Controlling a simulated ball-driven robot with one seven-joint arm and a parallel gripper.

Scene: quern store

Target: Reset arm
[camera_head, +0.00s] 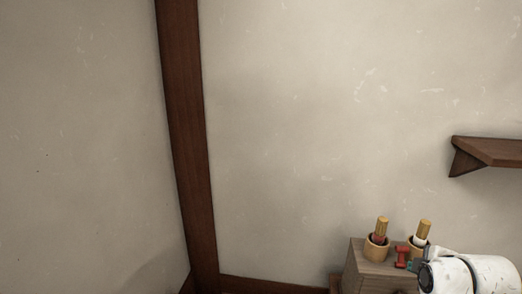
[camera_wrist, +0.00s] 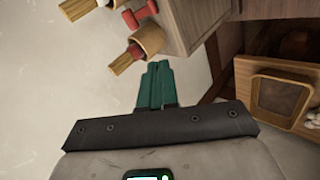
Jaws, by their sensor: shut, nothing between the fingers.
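My gripper (camera_wrist: 157,70) shows in the wrist view with its green fingers together and nothing between them. It points toward the wooden cabinet and the small pots on it, apart from them as far as I can tell. In the head view my white arm (camera_head: 470,274) shows at the lower right, in front of the cabinet's right part.
A wooden cabinet (camera_head: 368,268) at the lower right bears two small pots (camera_head: 376,250) with yellow-brown sticks and a red object (camera_head: 402,256). A wall shelf (camera_head: 492,151) juts out at the right. A dark wooden post (camera_head: 186,140) stands in the corner. A wooden box (camera_wrist: 278,95) shows in the wrist view.

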